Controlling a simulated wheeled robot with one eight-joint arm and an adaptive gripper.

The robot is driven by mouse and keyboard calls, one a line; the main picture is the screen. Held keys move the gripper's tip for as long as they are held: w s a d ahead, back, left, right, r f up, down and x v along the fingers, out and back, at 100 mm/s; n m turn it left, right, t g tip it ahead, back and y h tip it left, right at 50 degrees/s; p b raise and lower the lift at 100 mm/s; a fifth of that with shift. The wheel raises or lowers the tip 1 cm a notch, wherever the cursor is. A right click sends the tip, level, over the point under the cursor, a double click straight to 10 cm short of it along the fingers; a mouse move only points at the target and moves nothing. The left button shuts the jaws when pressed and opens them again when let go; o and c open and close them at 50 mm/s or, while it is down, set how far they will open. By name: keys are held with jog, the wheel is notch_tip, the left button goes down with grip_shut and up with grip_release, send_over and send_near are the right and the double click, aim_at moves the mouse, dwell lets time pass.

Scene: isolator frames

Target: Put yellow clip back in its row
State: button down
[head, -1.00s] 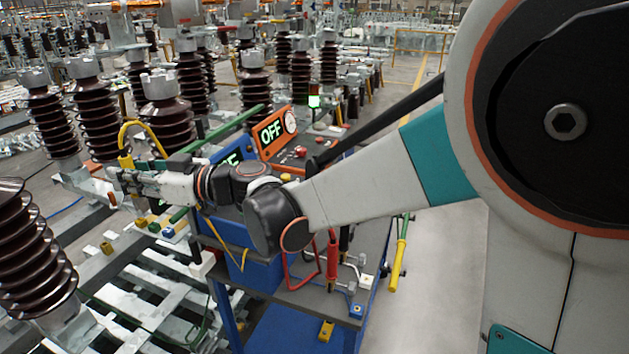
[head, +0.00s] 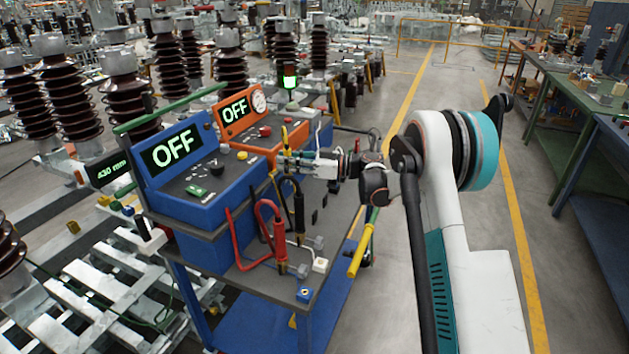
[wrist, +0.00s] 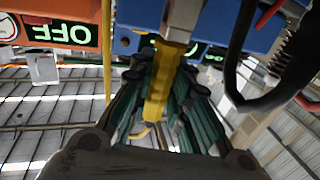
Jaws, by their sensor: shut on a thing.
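The yellow clip (wrist: 157,92) is upright between my gripper's fingers (wrist: 160,105) in the wrist view, and the fingers are shut on it. In the head view my gripper (head: 286,163) is above the cart's right part, beside the orange OFF unit (head: 248,122). A bit of yellow (head: 284,138) shows at the fingertips there; most of the clip is hidden. The row on the cart shelf (head: 268,297) holds a red clip (head: 281,247) and a black clip (head: 299,213), both upright with looped leads. Small dark slots (head: 319,206) show to their right.
A blue OFF unit (head: 185,165) stands on the cart's left. A lit signal lamp (head: 290,82) stands behind the gripper. A yellow-handled pole (head: 360,250) leans at the cart's right side. Brown insulators (head: 70,95) fill the left.

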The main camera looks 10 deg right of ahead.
jog(key=d+f, duration=0.6)
jog(key=d, duration=0.2)
jog(key=shift+w+d+f+b, duration=0.15)
jog(key=shift+w+f+b, duration=0.05)
jog(key=shift+w+b, duration=0.2)
jog(key=shift+f+b, duration=2)
jog(key=shift+f, duration=0.95)
jog(key=shift+s+b, duration=0.1)
jog(key=shift+b, duration=0.3)
jog(key=shift+f, duration=1.65)
jog(key=c, duration=1.4)
grip_release()
